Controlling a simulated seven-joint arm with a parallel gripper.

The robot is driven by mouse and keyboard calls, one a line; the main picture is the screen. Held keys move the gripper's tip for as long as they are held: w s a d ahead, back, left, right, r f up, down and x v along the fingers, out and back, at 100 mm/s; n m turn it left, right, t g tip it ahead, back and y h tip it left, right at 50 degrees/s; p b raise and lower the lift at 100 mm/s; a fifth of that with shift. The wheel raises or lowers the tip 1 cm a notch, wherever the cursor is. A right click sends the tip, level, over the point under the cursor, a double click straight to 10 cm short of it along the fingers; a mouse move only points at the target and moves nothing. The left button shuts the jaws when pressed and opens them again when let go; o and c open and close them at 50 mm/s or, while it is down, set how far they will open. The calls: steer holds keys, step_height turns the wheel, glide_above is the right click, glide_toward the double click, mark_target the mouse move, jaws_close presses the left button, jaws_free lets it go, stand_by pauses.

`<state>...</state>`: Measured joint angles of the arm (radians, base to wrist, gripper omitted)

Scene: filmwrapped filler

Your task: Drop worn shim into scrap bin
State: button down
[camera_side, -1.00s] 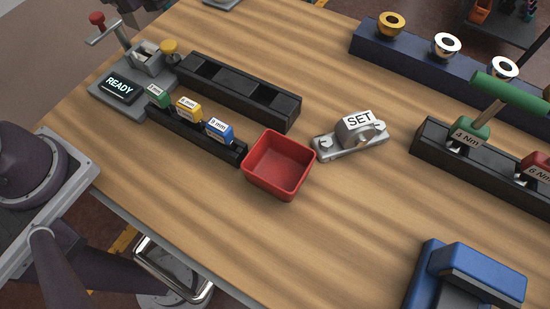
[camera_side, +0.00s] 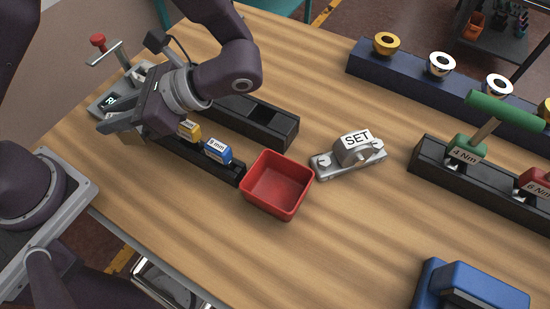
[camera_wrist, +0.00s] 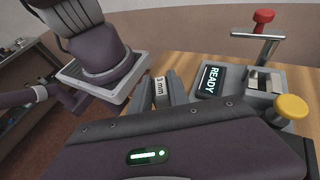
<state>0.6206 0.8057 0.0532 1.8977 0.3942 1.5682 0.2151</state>
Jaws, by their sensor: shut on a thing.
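My gripper (camera_side: 118,122) is low at the left end of the black rack, beside the grey fixture. It is shut on a small block with a 3 mm label (camera_wrist: 160,88), seen between the fingers in the wrist view. In the side view my gripper hides this block. I cannot tell whether it still touches the rack. Nothing in view is marked as worn. The open red bin (camera_side: 277,183) stands on the table at the rack's right end, apart from my gripper, and looks empty.
A yellow block (camera_side: 190,130) and a blue block (camera_side: 217,151) stand in the rack. A SET fixture (camera_side: 350,154) stands right of the bin.

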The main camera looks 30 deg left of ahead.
steer(key=s+d+r+n+g+h, duration=0.1)
steer(key=d+n+g+h, duration=0.2)
steer(key=d+n+h, duration=0.8)
steer(key=s+d+r+n+g+h, duration=0.25)
steer(key=d+n+h, duration=0.25)
steer(key=d, duration=1.2)
steer(key=w+d+f+n+t+h, duration=0.1)
steer(key=w+n+t+h, duration=0.3)
steer(key=w, duration=0.6)
steer(key=shift+n+g+h, duration=0.4)
steer(key=shift+g+h, duration=0.05)
steer(key=shift+h, duration=0.05)
step_height(320, 180, down, 6)
steer(key=shift+r, duration=0.1)
steer(key=c, duration=1.2)
jaws_free()
steer(key=shift+o, duration=0.2)
